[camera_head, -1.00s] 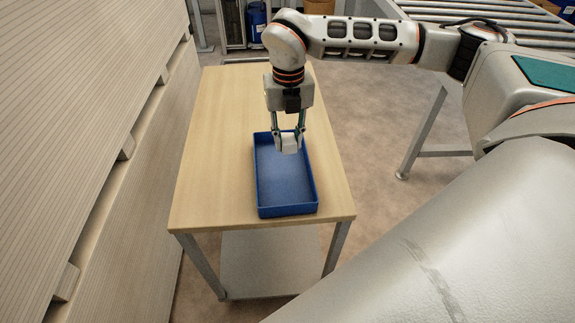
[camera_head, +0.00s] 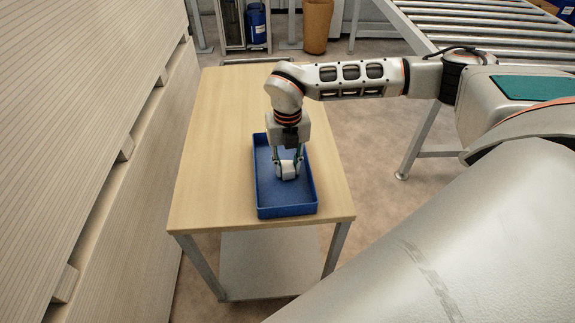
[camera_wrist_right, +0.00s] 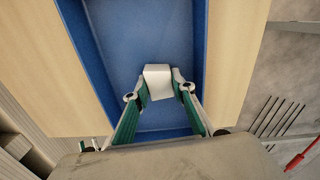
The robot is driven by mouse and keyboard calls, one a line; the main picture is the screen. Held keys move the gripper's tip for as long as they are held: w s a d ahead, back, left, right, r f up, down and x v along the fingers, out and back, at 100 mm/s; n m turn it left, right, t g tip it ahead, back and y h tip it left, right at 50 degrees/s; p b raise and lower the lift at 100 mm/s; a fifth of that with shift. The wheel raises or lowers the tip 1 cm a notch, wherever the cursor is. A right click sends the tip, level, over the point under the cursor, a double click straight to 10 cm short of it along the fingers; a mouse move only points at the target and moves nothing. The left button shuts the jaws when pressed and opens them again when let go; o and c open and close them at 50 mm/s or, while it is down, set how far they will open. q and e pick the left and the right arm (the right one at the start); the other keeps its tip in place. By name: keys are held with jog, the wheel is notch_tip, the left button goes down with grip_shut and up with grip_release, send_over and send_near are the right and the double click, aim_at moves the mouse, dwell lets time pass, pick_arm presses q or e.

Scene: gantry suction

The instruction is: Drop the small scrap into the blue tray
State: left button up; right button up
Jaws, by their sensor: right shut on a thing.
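The small scrap (camera_head: 287,168) is a pale, block-like piece. It also shows in the right wrist view (camera_wrist_right: 158,82), between the fingertips. My right gripper (camera_head: 287,172) is shut on it and points down. The blue tray (camera_head: 262,211) lies on the wooden table, and its wall also shows in the right wrist view (camera_wrist_right: 93,45). The scrap and fingertips are over the tray's inside, within its outline. I cannot tell whether the scrap touches the tray floor. My left gripper is not in view.
The wooden table (camera_head: 222,130) has bare room left of the tray. A tall stack of pale boards (camera_head: 85,120) stands close on the left. A roller conveyor (camera_head: 480,35) is at the back right. A blue drum (camera_head: 256,24) and a brown bin (camera_head: 317,25) stand behind the table.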

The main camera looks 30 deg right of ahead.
aim_at(288, 166)
jog(key=o, duration=1.1)
jog(key=shift+f, duration=0.1)
notch_tip(288, 166, up, 12)
jog(key=shift+r, duration=0.15)
